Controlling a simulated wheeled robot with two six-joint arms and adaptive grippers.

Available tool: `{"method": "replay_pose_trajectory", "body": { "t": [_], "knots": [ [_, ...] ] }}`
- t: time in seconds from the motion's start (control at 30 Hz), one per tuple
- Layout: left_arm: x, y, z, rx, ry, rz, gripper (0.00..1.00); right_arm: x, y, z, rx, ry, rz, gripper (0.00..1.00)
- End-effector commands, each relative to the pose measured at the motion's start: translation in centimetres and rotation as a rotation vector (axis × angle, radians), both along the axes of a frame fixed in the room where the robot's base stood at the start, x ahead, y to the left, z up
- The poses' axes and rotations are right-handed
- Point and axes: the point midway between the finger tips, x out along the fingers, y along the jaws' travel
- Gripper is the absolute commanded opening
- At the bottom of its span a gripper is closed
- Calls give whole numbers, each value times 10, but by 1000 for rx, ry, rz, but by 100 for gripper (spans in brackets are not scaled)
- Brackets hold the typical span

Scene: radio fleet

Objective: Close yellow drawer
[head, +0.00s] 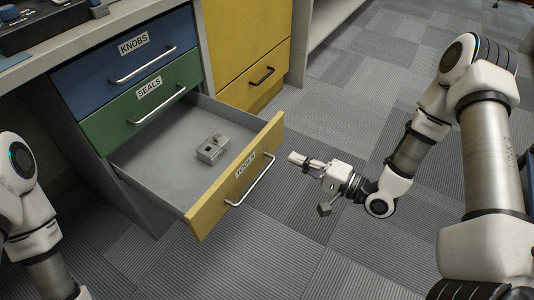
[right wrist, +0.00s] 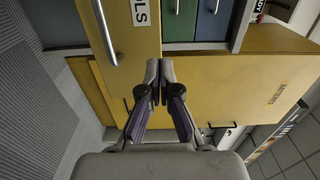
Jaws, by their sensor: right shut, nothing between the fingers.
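The yellow drawer (head: 238,176) is pulled far out below the blue and green drawers. Its front carries a partly readable label and a silver bar handle (head: 250,180). A small grey metal part (head: 212,149) lies inside it. My right gripper (head: 295,158) is shut and empty, to the right of the drawer front in the head view. In the right wrist view its fingertips (right wrist: 159,65) are together and overlap the edge of the yellow front (right wrist: 132,60); I cannot tell if they touch. My left gripper is out of view; only part of my left arm shows.
The blue drawer (head: 126,52) labelled KNOBS and the green drawer (head: 143,103) labelled SEALS are closed. A yellow cabinet (head: 242,45) with a black handle stands beside them. The carpeted floor (head: 330,250) in front is clear.

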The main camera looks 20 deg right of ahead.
Motion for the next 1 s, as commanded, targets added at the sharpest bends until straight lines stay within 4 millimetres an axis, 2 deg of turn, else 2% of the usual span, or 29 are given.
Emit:
{"method": "replay_pose_trajectory", "body": {
  "t": [0.03,0.1,0.4,1.0],
  "knots": [
    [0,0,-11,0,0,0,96,9,9,-6,-4,-2,8,0],
    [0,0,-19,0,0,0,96,21,18,-6,-4,-3,7,0],
    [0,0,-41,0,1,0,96,63,50,-4,-4,-2,2,0],
    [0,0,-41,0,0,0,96,75,55,0,-1,1,0,0]
  ]
}}
